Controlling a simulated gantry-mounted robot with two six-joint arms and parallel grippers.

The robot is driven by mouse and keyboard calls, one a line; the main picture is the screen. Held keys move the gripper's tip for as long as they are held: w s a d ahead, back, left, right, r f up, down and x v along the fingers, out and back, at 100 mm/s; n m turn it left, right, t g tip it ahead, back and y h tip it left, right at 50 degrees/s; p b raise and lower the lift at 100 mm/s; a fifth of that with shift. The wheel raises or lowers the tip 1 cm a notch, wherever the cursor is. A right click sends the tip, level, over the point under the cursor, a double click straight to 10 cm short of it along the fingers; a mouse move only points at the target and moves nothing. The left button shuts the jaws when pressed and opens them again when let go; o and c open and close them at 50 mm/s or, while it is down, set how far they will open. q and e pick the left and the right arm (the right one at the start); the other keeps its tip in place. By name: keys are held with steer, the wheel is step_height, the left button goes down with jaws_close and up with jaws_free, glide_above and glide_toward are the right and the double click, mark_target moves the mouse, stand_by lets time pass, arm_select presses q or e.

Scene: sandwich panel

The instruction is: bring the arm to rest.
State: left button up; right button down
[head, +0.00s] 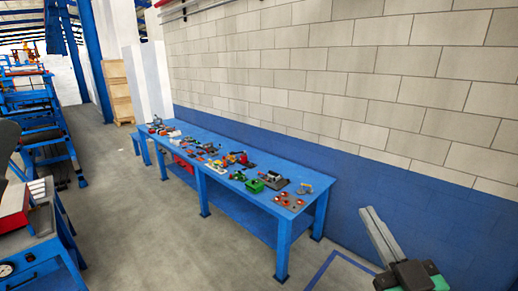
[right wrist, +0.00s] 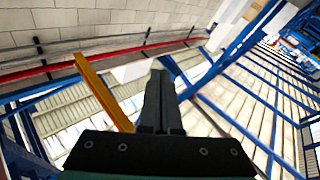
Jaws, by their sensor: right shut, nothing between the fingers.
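My right gripper (head: 370,214) is at the bottom right of the head view, in front of the blue-painted lower wall. Its fingers point up and to the left. In the right wrist view my right gripper (right wrist: 160,78) has its two dark fingers together with nothing between them. It is clear of the table and touches nothing that I can see. My left gripper is in neither view.
A long blue table (head: 318,210) stands along the block wall (head: 330,85), with several small parts on it. Blue machinery (head: 35,130) is at the left. The floor (head: 140,220) between is clear. The right wrist view shows roof beams and a red pipe (right wrist: 55,67).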

steer(key=s+a+r+m+t, duration=0.1)
steer(key=s+a+r+t, duration=0.1)
steer(key=s+r, duration=0.5)
steer(key=s+a+r+m+t, duration=0.2)
steer(key=s+r+t, duration=0.2)
steer(key=r, duration=1)
steer(key=s+p, duration=0.1)
steer(key=s, duration=0.2)
steer(key=shift+r+y, duration=0.2)
steer(key=shift+y, duration=0.2)
steer(key=shift+d, duration=0.1)
